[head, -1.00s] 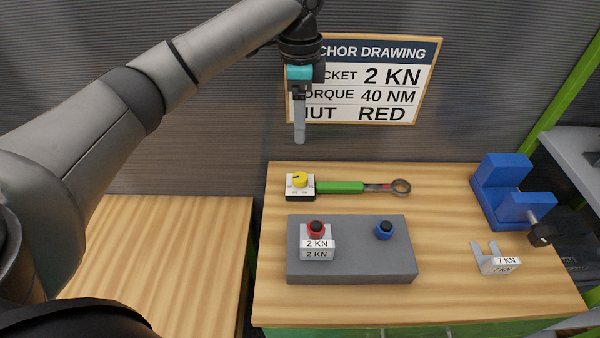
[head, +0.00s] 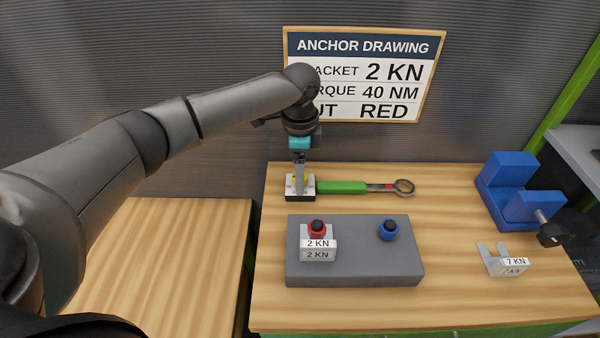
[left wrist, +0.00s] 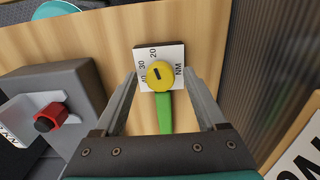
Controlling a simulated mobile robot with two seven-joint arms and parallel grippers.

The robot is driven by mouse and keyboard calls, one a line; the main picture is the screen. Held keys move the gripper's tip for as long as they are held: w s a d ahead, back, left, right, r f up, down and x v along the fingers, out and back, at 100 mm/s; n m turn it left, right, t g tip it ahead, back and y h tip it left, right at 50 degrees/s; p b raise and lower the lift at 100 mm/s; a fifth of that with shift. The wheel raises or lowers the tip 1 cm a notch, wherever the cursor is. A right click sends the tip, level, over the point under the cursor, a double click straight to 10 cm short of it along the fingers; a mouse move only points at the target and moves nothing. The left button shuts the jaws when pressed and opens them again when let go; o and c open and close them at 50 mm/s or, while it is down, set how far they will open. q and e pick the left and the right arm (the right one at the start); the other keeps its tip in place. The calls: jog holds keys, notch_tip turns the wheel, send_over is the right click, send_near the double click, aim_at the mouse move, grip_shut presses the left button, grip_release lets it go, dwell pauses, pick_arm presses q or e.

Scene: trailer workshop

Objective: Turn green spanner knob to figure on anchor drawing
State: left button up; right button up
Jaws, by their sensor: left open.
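The green spanner (head: 342,187) lies on the right-hand wooden bench, its ring end to the right. At its left end a white scale plate (left wrist: 172,50) carries a yellow knob (left wrist: 160,76); 20, 30, 40 and NM are readable in the left wrist view. A short dark mark shows on the knob; I cannot tell which figure it points to. My left gripper (head: 299,188) is over the knob, pointing down. In the left wrist view its open fingers (left wrist: 160,80) stand either side of the knob, apart from it. The anchor drawing (head: 400,92) shows 2 KN, 40 NM, RED. My right gripper is out of view.
A grey block (head: 350,265) in front holds a red nut (head: 317,228), a blue nut (head: 388,231) and a 2 KN bracket (head: 318,254). A 7 KN bracket (head: 512,264) and a blue vise (head: 508,185) are at right. The left bench (head: 170,245) is bare.

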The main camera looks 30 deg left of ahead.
pick_arm(q)
grip_shut()
dwell(0.7)
